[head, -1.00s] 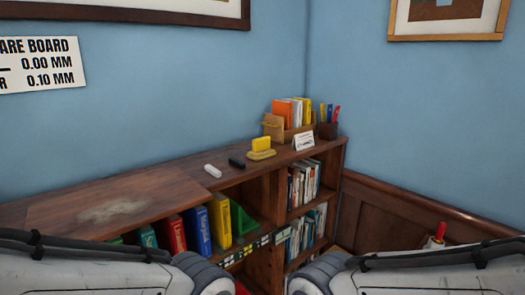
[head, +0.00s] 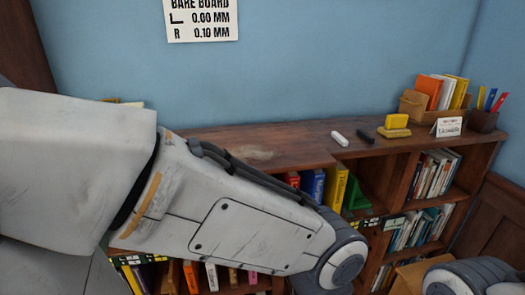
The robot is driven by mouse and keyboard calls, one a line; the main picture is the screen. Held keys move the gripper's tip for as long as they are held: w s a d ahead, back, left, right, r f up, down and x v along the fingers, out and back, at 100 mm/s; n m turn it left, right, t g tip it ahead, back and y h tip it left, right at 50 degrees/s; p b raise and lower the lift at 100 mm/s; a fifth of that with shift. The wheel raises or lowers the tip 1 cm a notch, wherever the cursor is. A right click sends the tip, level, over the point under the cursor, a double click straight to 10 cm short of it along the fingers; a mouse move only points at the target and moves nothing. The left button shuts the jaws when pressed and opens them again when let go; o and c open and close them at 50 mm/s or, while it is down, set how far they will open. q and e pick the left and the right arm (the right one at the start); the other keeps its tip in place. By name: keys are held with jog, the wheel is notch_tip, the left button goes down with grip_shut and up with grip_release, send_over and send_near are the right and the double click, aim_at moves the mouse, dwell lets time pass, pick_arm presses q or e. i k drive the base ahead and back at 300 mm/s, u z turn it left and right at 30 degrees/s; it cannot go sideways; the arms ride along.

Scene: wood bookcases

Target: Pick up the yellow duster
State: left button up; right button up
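A yellow block (head: 397,121) sits on a tan, flat base (head: 394,132) on top of the wood bookcase, right of centre in the head view; it looks like the yellow duster, though its material is hard to tell. A small bit of yellow (head: 111,100) also shows at the left above my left arm, mostly hidden, and I cannot tell what it is. My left arm crosses the lower left of the view, in front of the bookcase. A part of my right arm shows at the bottom right. Neither gripper is in view.
Books fill the shelves below. The bookcase top (head: 285,135) is bare further left.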

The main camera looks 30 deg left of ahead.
aim_at(395, 124)
jog(key=z, duration=0.4)
jog(key=k, duration=0.5)
jog(key=u, duration=0.45)
jog(key=i, duration=1.35)
jog(key=z, duration=0.35)
